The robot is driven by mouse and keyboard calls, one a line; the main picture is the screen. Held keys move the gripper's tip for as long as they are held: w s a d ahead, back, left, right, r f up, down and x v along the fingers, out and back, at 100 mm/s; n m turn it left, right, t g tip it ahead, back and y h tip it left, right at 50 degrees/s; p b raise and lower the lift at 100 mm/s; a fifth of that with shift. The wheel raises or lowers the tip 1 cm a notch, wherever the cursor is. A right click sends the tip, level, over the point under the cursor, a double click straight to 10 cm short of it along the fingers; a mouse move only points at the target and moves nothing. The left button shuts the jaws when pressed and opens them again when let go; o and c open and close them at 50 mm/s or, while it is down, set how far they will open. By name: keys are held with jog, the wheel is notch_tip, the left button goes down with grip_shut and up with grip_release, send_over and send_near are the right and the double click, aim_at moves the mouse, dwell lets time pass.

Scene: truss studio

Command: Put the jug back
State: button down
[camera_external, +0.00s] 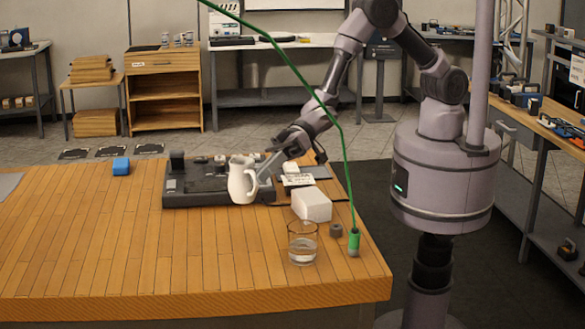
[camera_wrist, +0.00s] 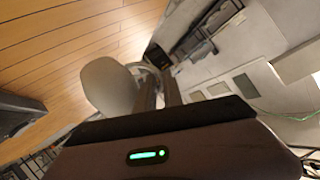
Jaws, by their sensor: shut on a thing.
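The white jug (camera_external: 241,180) is upright near the right part of the dark low station on the wooden table. Its handle is toward the right, where my gripper (camera_external: 262,172) is shut on it. In the wrist view the jug (camera_wrist: 110,86) shows as a pale rounded body just past the fingers (camera_wrist: 158,90), with the handle between them. I cannot tell whether the jug's base touches anything. The dark station (camera_external: 185,190) lies behind and to the left of the jug.
A blue block (camera_external: 121,166) sits far left. The table's front left is clear.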

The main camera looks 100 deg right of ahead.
notch_tip(320, 180, down, 8)
jog(key=shift+f+b, duration=0.2)
jog(key=shift+b, duration=0.55)
jog(key=shift+f, duration=0.1)
jog(key=c, duration=1.5)
grip_release()
jog(key=shift+o, duration=0.2)
